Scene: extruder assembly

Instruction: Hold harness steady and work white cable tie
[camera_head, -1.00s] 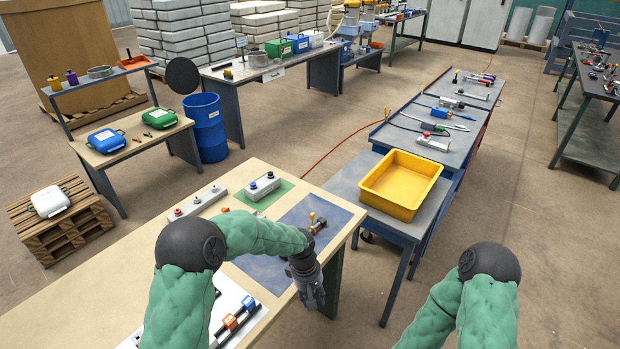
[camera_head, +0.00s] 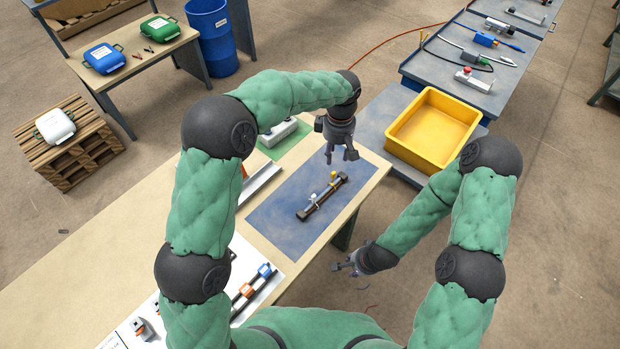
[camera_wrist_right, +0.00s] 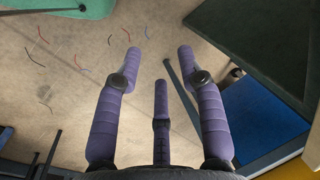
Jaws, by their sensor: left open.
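The dark harness (camera_head: 325,199) lies diagonally on the blue mat (camera_head: 280,211) on the workbench. A small white piece, apparently the white cable tie (camera_head: 313,198), stands near its lower-left half, and a yellow one (camera_head: 334,176) stands near its upper-right end. My left gripper (camera_head: 342,156) is open and empty above the mat's far part, just beyond the harness and apart from it. My right gripper (camera_head: 342,268) is off the bench's right edge, over the floor. In the right wrist view, the right gripper's fingers (camera_wrist_right: 158,60) are spread with nothing between them.
A yellow bin (camera_head: 432,128) stands on a side table to the right. A grey-white box with buttons sits on a green mat (camera_head: 282,140) behind the blue mat. Orange and blue clips (camera_head: 256,278) lie on a white board at front left. Wire scraps (camera_wrist_right: 82,62) lie on the floor.

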